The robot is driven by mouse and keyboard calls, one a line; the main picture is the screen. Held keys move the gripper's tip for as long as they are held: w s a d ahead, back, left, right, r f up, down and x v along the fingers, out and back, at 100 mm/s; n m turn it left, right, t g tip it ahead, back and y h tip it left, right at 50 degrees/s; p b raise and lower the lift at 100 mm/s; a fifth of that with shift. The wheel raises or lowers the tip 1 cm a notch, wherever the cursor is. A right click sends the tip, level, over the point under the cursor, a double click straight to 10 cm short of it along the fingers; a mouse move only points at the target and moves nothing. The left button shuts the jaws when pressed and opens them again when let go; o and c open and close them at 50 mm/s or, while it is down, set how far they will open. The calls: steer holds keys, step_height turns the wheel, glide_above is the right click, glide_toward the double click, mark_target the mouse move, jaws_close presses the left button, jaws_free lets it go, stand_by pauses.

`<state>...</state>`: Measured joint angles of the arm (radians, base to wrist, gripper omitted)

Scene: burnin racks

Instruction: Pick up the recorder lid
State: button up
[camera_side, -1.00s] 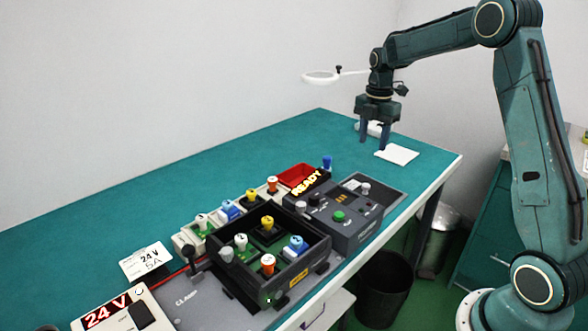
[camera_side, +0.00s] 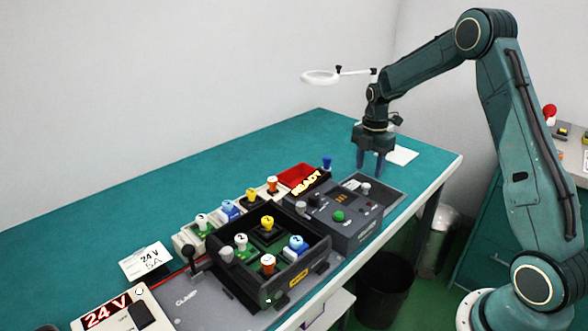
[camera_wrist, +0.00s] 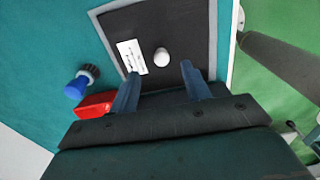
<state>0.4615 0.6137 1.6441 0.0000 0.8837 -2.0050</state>
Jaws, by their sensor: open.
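What looks like the recorder lid is a dark flat plate with a white knob and a small white label. In the side view the lid (camera_side: 379,193) lies beside the grey recorder box (camera_side: 345,225). In the wrist view the dark plate (camera_wrist: 190,30) fills the upper middle, with its white knob (camera_wrist: 161,57) and label (camera_wrist: 131,57) showing. My gripper (camera_side: 369,171) is open and empty above the knob, fingers pointing down. In the wrist view the gripper (camera_wrist: 160,78) has its two fingers apart, one toward each side of the knob. I see no contact.
A black fixture box (camera_side: 317,262) with coloured knobs is nearer the camera. A white card (camera_side: 402,155) lies behind my gripper. The back left of the green table is clear.

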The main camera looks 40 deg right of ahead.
mark_target(366, 185)
steer(key=shift+f, duration=0.2)
steer(key=shift+s+a+f, duration=0.1)
steer(key=shift+f, duration=1.2)
steer(key=shift+a+f, duration=0.1)
steer(key=shift+f, duration=1.15)
jaws_close()
steer(key=shift+r, duration=0.15)
step_height(366, 185, up, 20)
